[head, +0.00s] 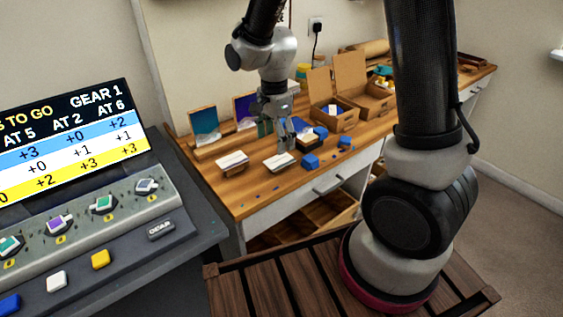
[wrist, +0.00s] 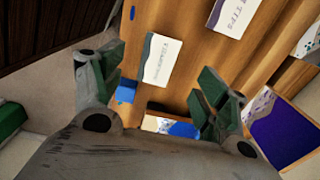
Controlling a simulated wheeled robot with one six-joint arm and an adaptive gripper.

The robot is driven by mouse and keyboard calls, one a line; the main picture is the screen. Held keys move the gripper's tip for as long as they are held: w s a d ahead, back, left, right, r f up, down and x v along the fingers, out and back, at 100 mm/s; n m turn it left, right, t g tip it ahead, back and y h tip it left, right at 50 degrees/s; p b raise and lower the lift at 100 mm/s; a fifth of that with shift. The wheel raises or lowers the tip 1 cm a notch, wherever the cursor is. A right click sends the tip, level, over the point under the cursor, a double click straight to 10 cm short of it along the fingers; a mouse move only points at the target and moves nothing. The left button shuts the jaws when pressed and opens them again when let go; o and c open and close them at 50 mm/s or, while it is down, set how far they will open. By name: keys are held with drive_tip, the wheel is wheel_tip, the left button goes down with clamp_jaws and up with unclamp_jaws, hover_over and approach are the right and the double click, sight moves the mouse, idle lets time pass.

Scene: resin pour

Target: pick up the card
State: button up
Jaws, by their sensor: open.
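Two white cards with dark writing lie on the wooden workbench, a left one (head: 232,161) and a middle one (head: 279,162). I cannot tell which card the task names. In the wrist view one white card (wrist: 164,62) lies beyond the open fingers, and another (wrist: 236,14) is at the top right. My gripper (head: 287,139) is over the bench, behind and slightly right of the middle card. Its green-padded fingers (wrist: 162,62) are spread with nothing held. A white-edged item with blue on it (wrist: 172,127) shows between the finger bases, partly hidden by my gripper.
Blue blocks (head: 310,161) lie near the bench's front edge. Open cardboard boxes (head: 343,121) stand to the right, and coloured panels (head: 204,126) stand behind. A grey console with a score screen (head: 75,138) is at the left. Some bench surface at the front left is bare.

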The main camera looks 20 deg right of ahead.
sight(275, 163)
wheel_tip(275, 163, down, 7)
drive_tip(key=shift+r, duration=0.15)
drive_tip(key=shift+f, duration=0.2)
idle(0.7)
drive_tip(key=shift+c, duration=0.2)
drive_tip(key=c, duration=0.7)
